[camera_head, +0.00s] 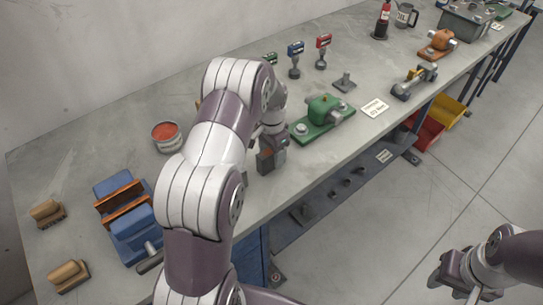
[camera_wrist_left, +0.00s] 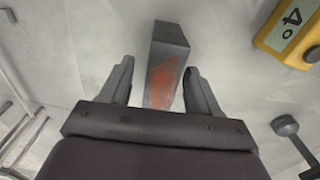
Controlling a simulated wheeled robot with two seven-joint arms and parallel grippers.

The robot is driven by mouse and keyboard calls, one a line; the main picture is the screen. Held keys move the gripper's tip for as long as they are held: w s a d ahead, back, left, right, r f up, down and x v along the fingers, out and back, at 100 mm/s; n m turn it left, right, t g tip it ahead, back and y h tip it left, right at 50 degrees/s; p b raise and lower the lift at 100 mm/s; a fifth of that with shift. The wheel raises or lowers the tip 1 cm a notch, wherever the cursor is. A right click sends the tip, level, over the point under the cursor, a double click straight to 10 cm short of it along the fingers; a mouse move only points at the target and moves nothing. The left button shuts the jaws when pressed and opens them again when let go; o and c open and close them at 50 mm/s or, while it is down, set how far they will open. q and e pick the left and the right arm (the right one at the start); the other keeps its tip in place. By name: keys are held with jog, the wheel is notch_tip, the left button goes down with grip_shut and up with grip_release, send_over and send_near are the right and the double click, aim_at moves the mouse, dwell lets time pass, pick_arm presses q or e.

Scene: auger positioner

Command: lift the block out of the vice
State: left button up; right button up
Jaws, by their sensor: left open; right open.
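The blue vice (camera_head: 147,222) stands at the left of the bench, with two orange-brown jaw plates. I see no block between them. A dark grey block with a rusty-orange face (camera_head: 265,161) is below my left gripper (camera_head: 273,141), near the bench's front edge. In the left wrist view the block (camera_wrist_left: 166,65) lies between the two open fingers of my left gripper (camera_wrist_left: 158,88), with gaps beside it. I cannot tell whether it rests on the bench. My left arm hides part of the bench. My right gripper (camera_head: 449,279) is open and empty over the floor.
Two wooden brushes (camera_head: 47,213) lie left of the vice, and a tin of red stuff (camera_head: 166,136) stands behind. A green machine (camera_head: 322,112) is right of my left gripper. A yellow tag marked 4 (camera_wrist_left: 290,32) shows in the wrist view.

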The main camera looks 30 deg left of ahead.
pick_arm(q)
jog(key=shift+f, duration=0.75)
grip_shut()
dwell(0.8)
jog(key=shift+w+r, duration=0.15)
